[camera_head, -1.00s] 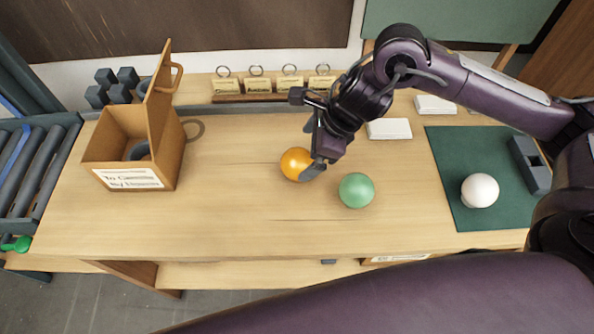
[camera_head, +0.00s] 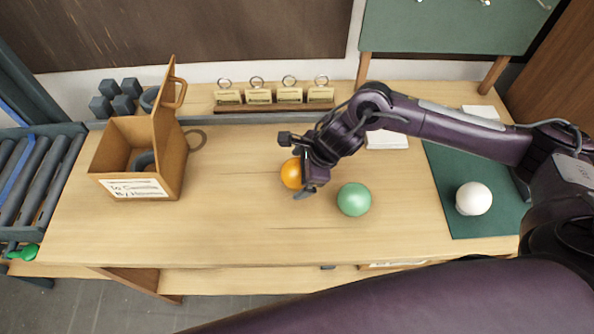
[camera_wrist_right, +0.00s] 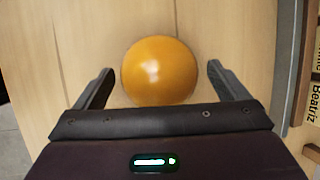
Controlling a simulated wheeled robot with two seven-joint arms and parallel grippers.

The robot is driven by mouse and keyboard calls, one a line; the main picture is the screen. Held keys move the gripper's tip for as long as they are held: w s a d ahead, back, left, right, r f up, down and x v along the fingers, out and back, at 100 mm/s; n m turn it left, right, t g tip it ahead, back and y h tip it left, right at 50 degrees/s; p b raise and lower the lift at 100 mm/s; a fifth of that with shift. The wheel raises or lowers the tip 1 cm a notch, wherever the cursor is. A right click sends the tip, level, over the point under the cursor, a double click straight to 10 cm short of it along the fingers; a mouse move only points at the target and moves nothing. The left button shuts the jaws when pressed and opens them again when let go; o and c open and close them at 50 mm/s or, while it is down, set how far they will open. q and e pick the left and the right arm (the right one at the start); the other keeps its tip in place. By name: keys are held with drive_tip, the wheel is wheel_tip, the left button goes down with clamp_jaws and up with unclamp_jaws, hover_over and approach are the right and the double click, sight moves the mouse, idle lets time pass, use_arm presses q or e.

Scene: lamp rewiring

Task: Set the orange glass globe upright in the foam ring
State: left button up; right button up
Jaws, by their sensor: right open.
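The orange glass globe (camera_head: 291,174) rests on the wooden table near its middle. In the right wrist view the globe (camera_wrist_right: 160,71) sits between the two spread fingers, with a gap on each side. My right gripper (camera_head: 299,168) is open, low over the table at the globe, and partly covers it in the head view. A dark grey ring (camera_head: 144,161), which looks like the foam ring, lies inside the open cardboard box (camera_head: 150,187) at the left; the box walls hide part of it. My left gripper is not in view.
A green globe (camera_head: 354,199) lies just right of my right gripper. A white globe (camera_head: 474,198) sits on a green mat (camera_head: 455,222). Tags on a stand (camera_head: 275,107) line the back. The box lid stands upright on its right side. The table between box and orange globe is clear.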

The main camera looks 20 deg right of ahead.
drive_tip(key=c, duration=1)
drive_tip(key=shift+c, duration=0.2)
drive_tip(key=shift+r, duration=0.15)
